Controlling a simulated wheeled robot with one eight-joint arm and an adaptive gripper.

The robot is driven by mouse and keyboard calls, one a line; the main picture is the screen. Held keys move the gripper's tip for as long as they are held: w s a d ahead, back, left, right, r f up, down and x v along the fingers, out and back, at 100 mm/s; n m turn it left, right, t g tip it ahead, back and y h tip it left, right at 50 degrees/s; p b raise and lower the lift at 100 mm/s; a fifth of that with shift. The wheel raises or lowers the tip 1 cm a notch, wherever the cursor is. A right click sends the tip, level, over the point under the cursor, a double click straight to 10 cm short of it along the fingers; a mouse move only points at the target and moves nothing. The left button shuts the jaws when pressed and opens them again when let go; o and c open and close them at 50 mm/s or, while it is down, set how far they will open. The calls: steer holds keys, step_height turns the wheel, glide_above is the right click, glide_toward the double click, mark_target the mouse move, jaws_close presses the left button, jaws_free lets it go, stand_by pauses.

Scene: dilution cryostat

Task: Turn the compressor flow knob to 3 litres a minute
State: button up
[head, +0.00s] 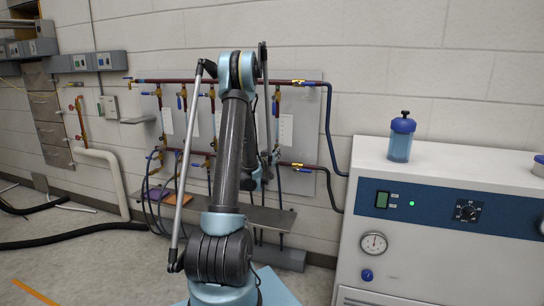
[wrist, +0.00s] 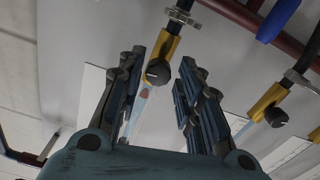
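A black dial knob (head: 467,210) with white scale marks is on the blue front band of the white cabinet (head: 440,170) at right in the head view. Its reading is too small to tell. In the wrist view, a black knob (wrist: 158,72) on a yellow valve body lies between and beyond the fingertips of my gripper (wrist: 160,62). The fingers are apart, and I see no contact with that knob. Another black knob (wrist: 276,117) on a yellow body is to the right. I cannot tell which knob is the compressor flow knob. My gripper is not clear in the head view.
Red pipes with several valves run across the grey wall panel (head: 300,105), behind my arm. A shelf (head: 270,216) juts out below it. A round gauge (head: 373,243), a blue knob (head: 367,275) and a blue-capped jar (head: 401,138) are at the cabinet. Dark hoses lie on the floor at left.

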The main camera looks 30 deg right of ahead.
jaws_close()
steer(key=shift+n, duration=0.4)
steer(key=n, duration=1.5)
steer(key=shift+a, duration=0.15)
steer(key=shift+n, duration=0.3)
steer(key=o, duration=0.6)
jaws_free()
steer(key=shift+c, duration=0.2)
